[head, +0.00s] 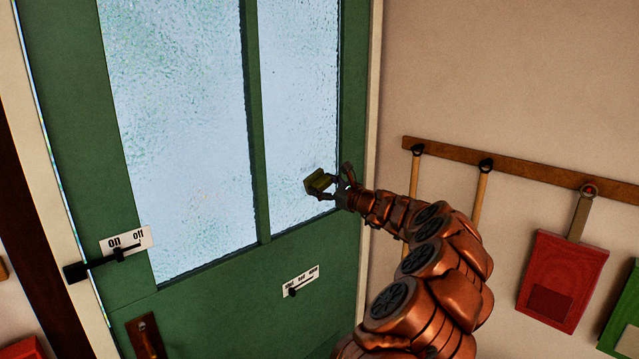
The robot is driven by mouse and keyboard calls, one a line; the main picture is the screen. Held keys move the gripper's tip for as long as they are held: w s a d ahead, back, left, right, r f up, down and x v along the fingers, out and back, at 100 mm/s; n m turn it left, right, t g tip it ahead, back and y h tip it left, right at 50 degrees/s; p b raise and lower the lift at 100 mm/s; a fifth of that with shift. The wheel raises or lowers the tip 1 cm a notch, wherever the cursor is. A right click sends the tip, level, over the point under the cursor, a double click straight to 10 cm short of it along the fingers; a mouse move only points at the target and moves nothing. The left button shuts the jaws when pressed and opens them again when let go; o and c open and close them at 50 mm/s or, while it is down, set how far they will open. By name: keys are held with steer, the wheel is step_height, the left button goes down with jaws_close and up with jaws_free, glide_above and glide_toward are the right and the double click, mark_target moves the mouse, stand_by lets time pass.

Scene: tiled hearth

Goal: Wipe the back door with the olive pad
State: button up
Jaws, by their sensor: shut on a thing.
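The green back door (200,290) fills the left and middle of the head view, with two tall frosted glass panes (180,120). My gripper (330,184) is in front of the lower part of the right-hand pane, near its right edge. It is shut on the small olive pad (318,181), which sticks out to the left of the fingers. I cannot tell whether the pad touches the glass.
A white on/off plate with a black slider (126,240) sits at the door's left edge. A smaller labelled plate (301,282) is below the panes. On the right wall, a wooden rail (520,168) holds hanging tools, including a red one (562,275).

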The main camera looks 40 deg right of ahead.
mark_target(332, 181)
steer(key=shift+d+r+p, duration=0.15)
steer(key=shift+d+p, duration=0.3)
steer(key=shift+w+d+p, duration=0.1)
steer(key=shift+d+p, duration=0.95)
steer(key=shift+d, duration=0.45)
steer(key=shift+r+p, duration=0.5)
steer(key=shift+r, duration=0.45)
steer(key=shift+a+f+b, duration=0.2)
steer(key=shift+a+b, duration=0.35)
steer(key=shift+a, duration=0.25)
steer(key=shift+a+r+b, duration=0.15)
steer(key=shift+a+b, duration=0.15)
steer(key=shift+a, duration=0.3)
steer(key=shift+w+a+b, duration=0.1)
steer(key=shift+a+b, duration=1.1)
steer(key=shift+a, duration=1.45)
steer(key=shift+d+r+p, duration=0.1)
steer(key=shift+r+p, duration=0.8)
steer(key=shift+r, duration=0.15)
steer(key=shift+d+p, duration=1.05)
steer(key=shift+d, duration=0.7)
steer(key=shift+d+f, duration=0.1)
steer(key=shift+d, duration=0.65)
steer(key=shift+s+d, duration=0.2)
steer(key=shift+d, duration=1.2)
